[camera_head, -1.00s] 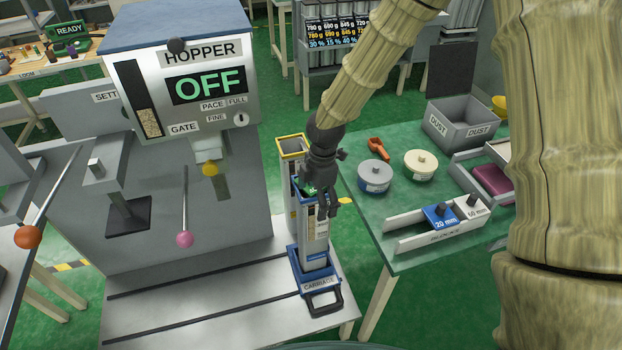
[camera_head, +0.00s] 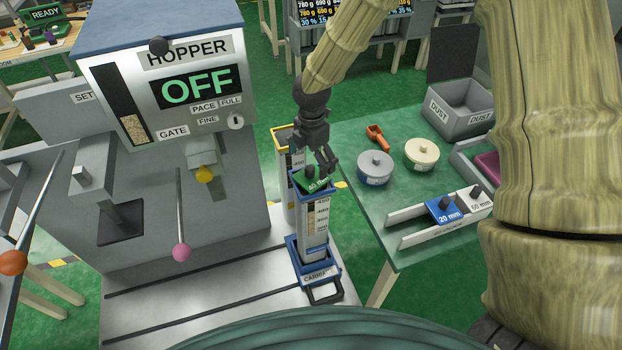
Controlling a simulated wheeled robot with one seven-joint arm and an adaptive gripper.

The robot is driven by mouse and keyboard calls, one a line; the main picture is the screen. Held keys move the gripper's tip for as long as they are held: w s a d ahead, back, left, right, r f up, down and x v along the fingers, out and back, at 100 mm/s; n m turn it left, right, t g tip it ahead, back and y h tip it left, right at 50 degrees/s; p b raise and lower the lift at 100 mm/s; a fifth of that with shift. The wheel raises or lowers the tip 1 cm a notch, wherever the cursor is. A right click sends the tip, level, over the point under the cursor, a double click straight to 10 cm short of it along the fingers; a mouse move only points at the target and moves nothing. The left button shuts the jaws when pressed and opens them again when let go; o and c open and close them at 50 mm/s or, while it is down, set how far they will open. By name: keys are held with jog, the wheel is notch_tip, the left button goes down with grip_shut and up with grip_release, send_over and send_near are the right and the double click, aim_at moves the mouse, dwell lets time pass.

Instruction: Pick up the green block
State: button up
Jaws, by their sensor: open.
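The green block (camera_head: 313,185), marked 40 mm with a dark knob on top, sits at the mouth of the blue-rimmed column (camera_head: 315,219). That column stands upright in the blue carriage (camera_head: 317,272). My gripper (camera_head: 327,164) is open and empty, just above and behind the block in the picture. Its fingers point down to the right and look close to the block's far edge. I cannot tell whether they touch it.
A yellow-rimmed column (camera_head: 287,175) stands just behind. The hopper machine (camera_head: 190,100) is to the left. On the green table (camera_head: 365,213) at right are round lidded pots, an orange tool (camera_head: 377,138), a blocks rack with a blue block (camera_head: 444,211), and a dust bin (camera_head: 459,106).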

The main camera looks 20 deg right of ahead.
aim_at(312, 169)
jog(key=shift+w+f, duration=0.15)
jog(key=shift+f, duration=0.05)
jog(key=shift+s+f+p, duration=0.25)
jog(key=shift+s+p, duration=0.25)
jog(key=shift+s, duration=0.05)
notch_tip(312, 169, down, 4)
jog(key=shift+w+a+r+p, duration=0.1)
jog(key=shift+w+r+p, duration=0.1)
jog(key=shift+p, duration=0.5)
jog(key=shift+s+f, duration=0.2)
jog(key=shift+f, duration=0.05)
jog(key=c, duration=1.2)
